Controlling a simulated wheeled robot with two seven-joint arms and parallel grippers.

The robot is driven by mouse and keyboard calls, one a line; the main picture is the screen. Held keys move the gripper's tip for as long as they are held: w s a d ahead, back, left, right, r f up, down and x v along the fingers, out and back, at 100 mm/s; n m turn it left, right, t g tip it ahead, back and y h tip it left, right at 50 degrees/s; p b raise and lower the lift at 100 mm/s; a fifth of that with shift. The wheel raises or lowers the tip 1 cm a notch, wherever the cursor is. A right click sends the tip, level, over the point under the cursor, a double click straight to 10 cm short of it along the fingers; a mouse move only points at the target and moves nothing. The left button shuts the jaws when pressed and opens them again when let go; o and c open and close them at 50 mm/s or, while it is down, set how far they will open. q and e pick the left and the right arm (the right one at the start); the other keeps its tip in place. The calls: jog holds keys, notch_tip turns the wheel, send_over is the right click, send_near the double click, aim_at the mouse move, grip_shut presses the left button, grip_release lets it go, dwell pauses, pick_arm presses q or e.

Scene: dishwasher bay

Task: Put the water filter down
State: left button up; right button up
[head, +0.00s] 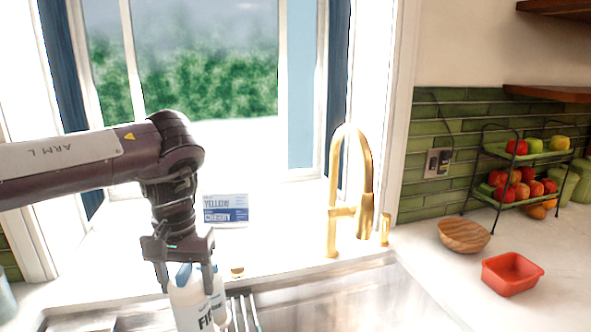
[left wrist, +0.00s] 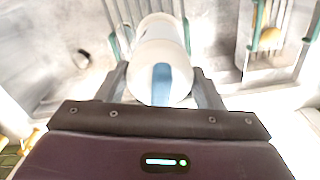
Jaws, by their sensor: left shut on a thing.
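The water filter (head: 189,312) is a white cylinder with blue parts at its top and dark lettering on its side. My left gripper (head: 187,282) points down over the sink and is shut on the filter's upper part. In the left wrist view, the white filter (left wrist: 163,42) with a blue patch sits between the two fingers of the left gripper (left wrist: 162,78). The filter's lower end is cut off in the head view, and I cannot tell whether it touches anything below. My right gripper is not in view.
Metal bars (head: 245,314) stand beside the filter in the sink (head: 360,300). A gold faucet (head: 335,205) rises behind it. A blue-and-white card (head: 225,211) stands on the sill. A wooden bowl (head: 464,236), a red dish (head: 512,273) and a fruit rack (head: 517,177) occupy the right counter.

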pick_arm(q)
jog(key=shift+r, duration=0.1)
jog(key=shift+s+d+r, duration=0.15)
jog(key=shift+d+r, duration=0.1)
jog(key=shift+r, duration=0.05)
jog(key=s+d+r+m+p, duration=0.5)
jog(key=s+r+m, duration=0.1)
jog(key=s, duration=0.1)
notch_tip(320, 180, down, 20)
jog(key=shift+w+r+b, duration=0.15)
jog(key=shift+w+b, duration=0.1)
jog(key=shift+b, duration=0.15)
jog(key=shift+d, duration=0.1)
jog(key=o, duration=1.7)
